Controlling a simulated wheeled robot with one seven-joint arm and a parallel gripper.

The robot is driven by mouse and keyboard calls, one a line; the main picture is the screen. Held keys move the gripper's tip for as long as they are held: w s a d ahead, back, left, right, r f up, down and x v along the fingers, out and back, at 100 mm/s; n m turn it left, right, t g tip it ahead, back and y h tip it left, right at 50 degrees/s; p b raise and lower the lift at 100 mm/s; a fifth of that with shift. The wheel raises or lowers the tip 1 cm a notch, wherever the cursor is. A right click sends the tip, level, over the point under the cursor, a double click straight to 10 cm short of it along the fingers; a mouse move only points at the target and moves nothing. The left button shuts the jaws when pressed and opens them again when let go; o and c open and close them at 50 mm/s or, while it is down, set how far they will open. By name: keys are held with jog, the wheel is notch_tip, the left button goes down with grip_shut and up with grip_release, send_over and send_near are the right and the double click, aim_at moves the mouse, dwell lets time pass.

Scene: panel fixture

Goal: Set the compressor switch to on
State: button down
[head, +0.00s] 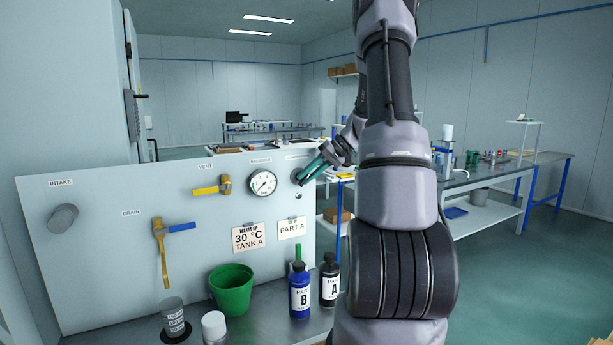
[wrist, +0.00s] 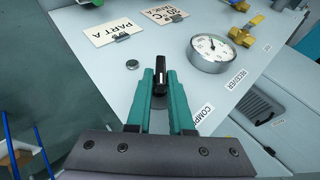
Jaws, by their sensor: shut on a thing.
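The compressor switch is a black knob (wrist: 160,69) on a grey round base, on the pale panel (head: 110,255). In the wrist view, a partly covered label (wrist: 202,114) starting "COMP" is beside it. My gripper (head: 304,178) reaches the panel's upper right from the right; in the wrist view my gripper (wrist: 160,84) has its teal fingers shut on the knob. The fingers hide the knob's sides, and its on and off marks cannot be made out. In the head view, the grey base (head: 296,176) shows just behind the fingertips.
A round gauge (head: 263,183) is left of the switch, with a yellow vent valve (head: 212,187) farther left. A small round button (wrist: 132,64) and a PART A card (head: 292,228) are near. Bottles and a green bucket (head: 232,290) stand below.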

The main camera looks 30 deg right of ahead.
jog(key=y, duration=0.2)
jog(key=m+y, duration=0.1)
jog(key=y, duration=0.1)
jog(key=shift+d+f+t, duration=0.35)
jog(key=shift+t, duration=0.05)
jog(key=shift+f+m+t+y, duration=0.15)
jog(key=shift+m+t+y, duration=0.2)
jog(key=shift+y, duration=0.7)
jog(key=shift+f+m+t+y, duration=0.15)
jog(key=shift+m+y, duration=0.3)
jog(key=shift+y, duration=0.6)
jog(key=c, duration=0.9)
grip_release()
jog(key=v, duration=1)
jog(key=shift+s+d+f, duration=0.1)
jog(key=shift+d+f, duration=0.15)
jog(key=shift+d, duration=0.1)
